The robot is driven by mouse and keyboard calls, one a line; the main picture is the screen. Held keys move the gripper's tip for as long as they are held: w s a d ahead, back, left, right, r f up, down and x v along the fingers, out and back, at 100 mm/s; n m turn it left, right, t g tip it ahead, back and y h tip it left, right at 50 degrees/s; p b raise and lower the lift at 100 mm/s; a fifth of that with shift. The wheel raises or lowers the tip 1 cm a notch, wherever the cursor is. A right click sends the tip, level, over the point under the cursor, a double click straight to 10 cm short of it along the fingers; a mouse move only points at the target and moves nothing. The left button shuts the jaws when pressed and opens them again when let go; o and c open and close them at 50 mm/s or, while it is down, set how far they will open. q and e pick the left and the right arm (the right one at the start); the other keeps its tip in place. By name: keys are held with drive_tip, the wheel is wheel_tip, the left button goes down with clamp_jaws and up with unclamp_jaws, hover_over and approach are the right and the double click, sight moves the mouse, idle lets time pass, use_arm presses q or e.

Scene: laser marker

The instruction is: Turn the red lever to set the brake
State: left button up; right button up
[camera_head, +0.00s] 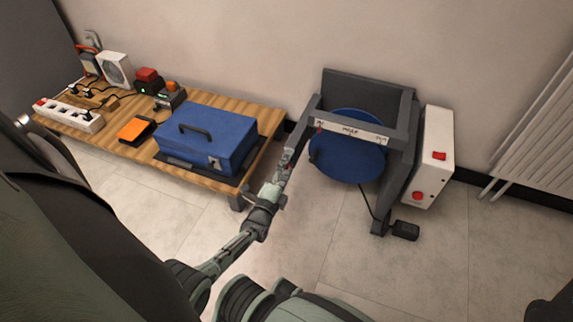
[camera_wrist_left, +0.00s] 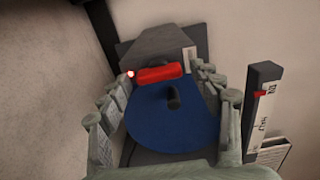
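The red lever (camera_wrist_left: 158,74) shows in the left wrist view as a short red bar in front of the blue disc (camera_wrist_left: 172,120). In the head view I cannot make the lever out; the blue disc (camera_head: 345,160) sits in a grey frame (camera_head: 408,110). My left gripper (camera_head: 291,155) is at the left side of this frame. In the left wrist view its fingers (camera_wrist_left: 165,70) are spread on either side of the lever. The right fingertip is apart from it; whether the left one touches is unclear.
A lettered plate (camera_head: 355,131) crosses the frame. A white control box (camera_head: 430,155) with red buttons stands to its right, a black pedal (camera_head: 405,230) on the floor. A wooden table (camera_head: 112,145) with a blue case (camera_head: 205,140) and electrical items is left. A radiator (camera_head: 540,125) is far right.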

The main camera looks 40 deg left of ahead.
use_arm(q)
drive_tip(key=shift+r, duration=0.1)
drive_tip(key=shift+o, duration=1.2)
wheel_tip(320, 180, up, 10)
drive_tip(key=shift+w+r, duration=0.1)
drive_tip(key=shift+r, duration=0.15)
drive_tip(key=shift+c, duration=1.2)
drive_tip(key=shift+f, duration=0.2)
drive_tip(key=shift+f, duration=0.1)
